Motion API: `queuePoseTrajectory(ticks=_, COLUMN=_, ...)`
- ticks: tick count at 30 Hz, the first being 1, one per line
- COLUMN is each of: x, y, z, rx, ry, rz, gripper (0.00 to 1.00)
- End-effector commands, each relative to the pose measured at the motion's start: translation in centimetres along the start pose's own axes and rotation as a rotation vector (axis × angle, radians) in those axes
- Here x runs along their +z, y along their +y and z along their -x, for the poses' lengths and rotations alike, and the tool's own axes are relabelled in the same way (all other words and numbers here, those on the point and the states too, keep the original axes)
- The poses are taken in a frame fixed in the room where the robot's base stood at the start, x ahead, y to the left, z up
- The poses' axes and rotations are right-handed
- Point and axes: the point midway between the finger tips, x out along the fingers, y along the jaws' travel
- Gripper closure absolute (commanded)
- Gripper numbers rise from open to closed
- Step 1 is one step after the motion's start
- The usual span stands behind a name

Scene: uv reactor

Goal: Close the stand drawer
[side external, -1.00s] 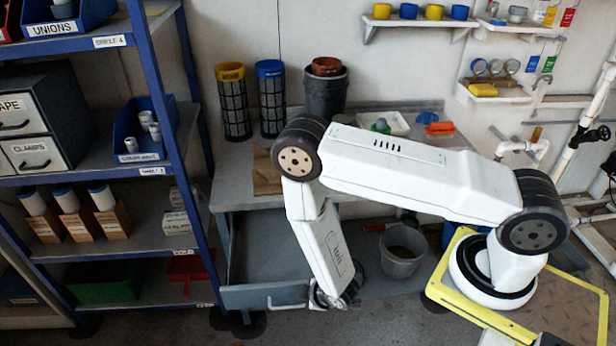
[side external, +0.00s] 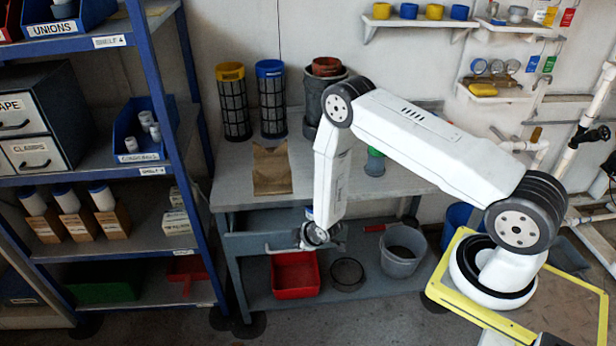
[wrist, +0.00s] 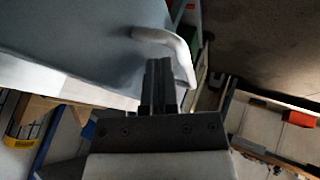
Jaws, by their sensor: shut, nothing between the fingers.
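The grey stand drawer (side external: 250,243) is under the top of the grey stand in the side external view. Its front sits a little way out, with a strip of its interior showing behind it. Its pale bar handle (side external: 282,250) is on the front, left of my wrist. In the wrist view, the drawer front (wrist: 90,35) fills the upper left and the curved white handle (wrist: 165,38) rises from it. My gripper (wrist: 158,65) is shut and empty, its fingertips close beside the handle; I cannot tell whether they touch. In the side external view, my wrist hides the fingers.
The stand's top (side external: 225,180) holds filter cartridges, a dark bucket and a brown paper bag (side external: 272,170). A red bin (side external: 295,275) and grey bucket (side external: 402,250) stand on its lower shelf. A blue shelf rack (side external: 170,120) stands left. The floor in front is clear.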

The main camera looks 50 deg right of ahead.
Motion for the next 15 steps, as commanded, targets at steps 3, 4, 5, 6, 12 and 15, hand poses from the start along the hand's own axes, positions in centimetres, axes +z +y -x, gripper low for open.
queuePoseTrajectory(ticks=3, x=0.1, y=2.2, z=-1.1, rx=0.003, ry=0.0, rz=-0.003, gripper=1.0)
queuePoseTrajectory(ticks=4, x=0.1, y=2.6, z=-1.4, rx=0.003, ry=0.0, rz=-0.003, gripper=1.0)
queuePoseTrajectory(ticks=5, x=0.0, y=3.0, z=-1.6, rx=0.003, ry=0.0, rz=-0.002, gripper=1.0)
queuePoseTrajectory(ticks=6, x=0.1, y=3.4, z=-1.8, rx=0.002, ry=0.0, rz=-0.002, gripper=1.0)
queuePoseTrajectory(ticks=12, x=0.0, y=4.7, z=-2.6, rx=0.0, ry=-0.001, rz=-0.001, gripper=1.0)
queuePoseTrajectory(ticks=15, x=0.0, y=5.0, z=-2.7, rx=-0.001, ry=0.0, rz=0.0, gripper=1.0)
